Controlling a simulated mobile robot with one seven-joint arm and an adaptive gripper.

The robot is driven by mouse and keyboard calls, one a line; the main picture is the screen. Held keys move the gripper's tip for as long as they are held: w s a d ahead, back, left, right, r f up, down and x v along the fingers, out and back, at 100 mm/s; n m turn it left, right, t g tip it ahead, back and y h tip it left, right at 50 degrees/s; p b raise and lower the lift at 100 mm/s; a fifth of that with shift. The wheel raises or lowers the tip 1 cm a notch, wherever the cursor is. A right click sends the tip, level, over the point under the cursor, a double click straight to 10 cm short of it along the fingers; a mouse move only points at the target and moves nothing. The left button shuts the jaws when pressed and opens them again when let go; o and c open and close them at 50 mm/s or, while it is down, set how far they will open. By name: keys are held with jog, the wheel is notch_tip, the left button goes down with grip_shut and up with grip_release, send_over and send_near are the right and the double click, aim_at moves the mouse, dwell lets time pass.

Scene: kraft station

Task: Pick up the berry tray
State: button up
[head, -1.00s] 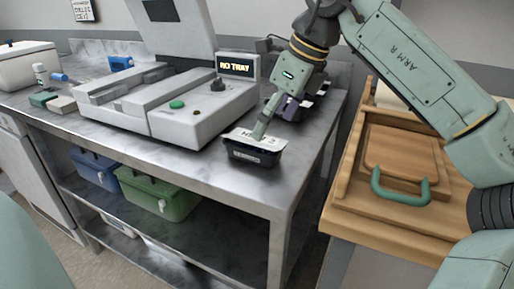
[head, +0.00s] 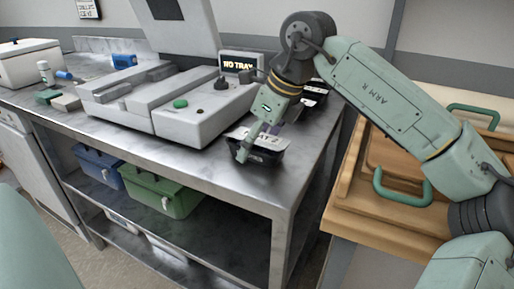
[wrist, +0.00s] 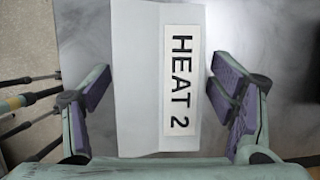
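A black tray (head: 268,158) with a pale top stands near the right front of the steel bench in the head view. In the wrist view its pale top film (wrist: 138,80) carries a white label (wrist: 179,80) reading "HEAT 2"; no word about berries is readable. My gripper (head: 256,143) is right over this tray, pointing down. In the wrist view my gripper (wrist: 163,88) is open, with one purple-padded finger on each side of the film and a visible gap on the right. A second dark tray (head: 315,92) stands behind, partly hidden by my arm.
A grey sealing machine (head: 195,118) with a "NO TRAY" display (head: 238,64) stands just left of the tray. Blue (head: 98,168) and green (head: 160,192) bins sit on the shelf below. A wooden stand (head: 350,205) with green handles is at the right. The bench front edge is near.

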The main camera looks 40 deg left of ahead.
jog(key=c, duration=1.1)
jog(key=shift+r, duration=0.1)
